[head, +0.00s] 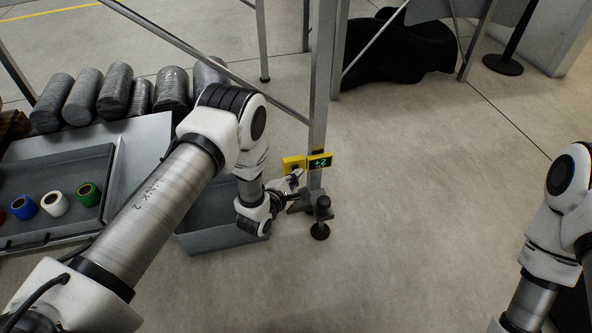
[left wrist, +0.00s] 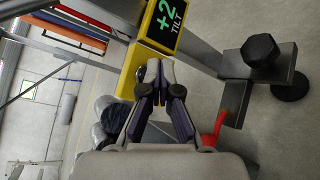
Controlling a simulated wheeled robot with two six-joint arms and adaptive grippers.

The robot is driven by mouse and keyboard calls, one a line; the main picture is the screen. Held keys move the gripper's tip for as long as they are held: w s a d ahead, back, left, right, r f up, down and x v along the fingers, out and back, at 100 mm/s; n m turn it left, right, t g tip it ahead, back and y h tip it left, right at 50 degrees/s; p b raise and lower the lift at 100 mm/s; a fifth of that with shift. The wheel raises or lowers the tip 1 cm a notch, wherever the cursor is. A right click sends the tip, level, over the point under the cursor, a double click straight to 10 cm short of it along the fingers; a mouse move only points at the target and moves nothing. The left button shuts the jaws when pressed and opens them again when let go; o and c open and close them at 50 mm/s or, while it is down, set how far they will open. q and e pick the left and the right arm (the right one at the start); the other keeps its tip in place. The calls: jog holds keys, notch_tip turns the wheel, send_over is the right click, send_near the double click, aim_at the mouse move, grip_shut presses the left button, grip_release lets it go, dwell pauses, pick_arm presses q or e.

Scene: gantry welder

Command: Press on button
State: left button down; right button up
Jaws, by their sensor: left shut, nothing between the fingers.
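A yellow control box (head: 293,164) is fixed to a grey metal post, with a dark display (head: 320,161) on its right. My left gripper (head: 297,178) is shut and empty, just in front of the box. Its fingertips (left wrist: 158,67) overlap the housing's edge; I cannot tell whether they touch. My right gripper is out of view.
The post (head: 321,95) stands close to my left gripper, with a black knobbed foot (head: 321,213) at its base. A grey bin (head: 205,238) is below my left wrist. A tray (head: 75,225) with coloured rolls is at the left.

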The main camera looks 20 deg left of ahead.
pick_arm(q)
jog(key=shift+w+a, duration=0.1)
dwell(0.4)
jog(key=shift+s+d+p, duration=0.5)
jog(key=shift+s+d, duration=0.05)
jog(key=shift+s, duration=0.25)
jog(key=shift+s+d+p, duration=0.7)
jog(key=shift+s, duration=0.35)
jog(key=shift+s+d+p, duration=0.65)
jog(key=shift+s+d, duration=0.05)
jog(key=shift+s, duration=0.3)
